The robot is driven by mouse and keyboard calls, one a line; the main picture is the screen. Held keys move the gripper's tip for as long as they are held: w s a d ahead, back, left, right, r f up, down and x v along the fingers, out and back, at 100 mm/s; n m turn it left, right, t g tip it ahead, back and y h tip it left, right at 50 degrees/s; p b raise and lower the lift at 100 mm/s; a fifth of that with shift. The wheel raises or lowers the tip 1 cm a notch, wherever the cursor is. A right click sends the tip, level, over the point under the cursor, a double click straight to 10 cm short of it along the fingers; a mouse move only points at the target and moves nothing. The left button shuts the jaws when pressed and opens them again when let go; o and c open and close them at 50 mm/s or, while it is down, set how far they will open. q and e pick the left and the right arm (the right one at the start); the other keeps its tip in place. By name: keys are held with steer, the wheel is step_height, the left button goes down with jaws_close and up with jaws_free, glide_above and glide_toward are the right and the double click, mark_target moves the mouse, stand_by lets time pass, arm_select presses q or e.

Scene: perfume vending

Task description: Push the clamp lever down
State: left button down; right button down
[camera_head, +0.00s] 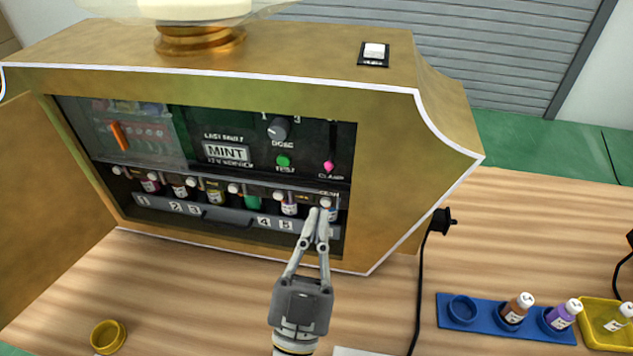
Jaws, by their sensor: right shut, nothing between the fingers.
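The clamp lever (329,167) has a pink knob and sits at the right of the dark control panel, above the label "CLAMP". My right gripper (319,211) is shut and empty. Its fingertips are in front of the right end of the bottle row, below the lever, and overlap the rightmost bottle (329,203) in the picture. I cannot tell whether they touch it. My left gripper is not in view.
The gold cabinet (390,190) frames the panel, with its door (50,215) open at left. The panel holds a dose knob (278,129) and green button (283,161). A blue rack (484,318) with bottles and a yellow tray (592,338) stand right. A black cable (420,280) hangs between.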

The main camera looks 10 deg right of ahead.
step_height(320, 180, up, 7)
steer(key=p, duration=0.3)
glide_above(328, 168)
steer(key=s, duration=0.4)
steer(key=shift+a+f, duration=0.15)
steer(key=shift+a, duration=0.15)
steer(key=f, duration=0.3)
steer(key=shift+w+a, duration=0.1)
steer(key=shift+w, duration=0.3)
steer(key=shift+w+f, duration=0.25)
steer(key=shift+f, duration=0.45)
